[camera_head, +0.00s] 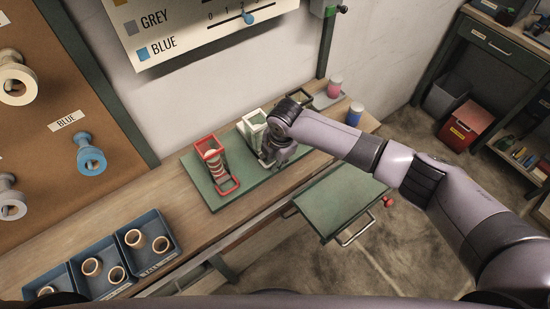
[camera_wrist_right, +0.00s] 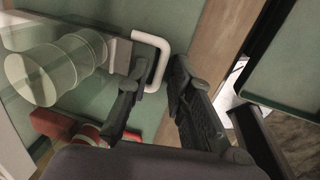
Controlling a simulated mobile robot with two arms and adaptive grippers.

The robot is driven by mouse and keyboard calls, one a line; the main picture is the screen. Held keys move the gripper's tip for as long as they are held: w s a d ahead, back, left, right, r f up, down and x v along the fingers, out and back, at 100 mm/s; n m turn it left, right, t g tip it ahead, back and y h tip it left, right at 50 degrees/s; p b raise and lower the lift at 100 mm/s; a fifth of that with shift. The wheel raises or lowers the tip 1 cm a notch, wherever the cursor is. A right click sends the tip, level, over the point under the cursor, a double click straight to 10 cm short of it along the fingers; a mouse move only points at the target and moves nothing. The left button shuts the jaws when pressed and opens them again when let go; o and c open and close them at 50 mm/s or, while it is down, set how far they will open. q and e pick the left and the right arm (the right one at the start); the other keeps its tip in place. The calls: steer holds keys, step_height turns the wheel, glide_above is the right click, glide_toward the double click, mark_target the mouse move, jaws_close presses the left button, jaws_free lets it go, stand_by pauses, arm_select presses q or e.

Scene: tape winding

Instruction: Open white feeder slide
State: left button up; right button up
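The white feeder (camera_head: 252,124) stands on the green mat (camera_head: 225,200) on the workbench, right of the red feeder (camera_head: 208,152). My right arm hides part of its front. In the right wrist view, its white slide handle (camera_wrist_right: 160,52) sticks out at the end of a grey slide, with pale spools (camera_wrist_right: 55,68) beside it. My right gripper (camera_wrist_right: 160,72) has its fingers apart, one on each side of the handle's bar, with gaps still showing. In the head view the right gripper (camera_head: 268,163) is low at the white feeder's front. My left gripper is not in view.
The red feeder holds stacked spools close on the left. A green shelf (camera_head: 340,200) with a metal handle juts out in front of the bench. Blue bins (camera_head: 150,235) with tape rolls sit at the front left. A blue jar (camera_head: 354,113) stands at the right.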

jaws_close()
steer(key=shift+r, duration=0.1)
stand_by(0.5)
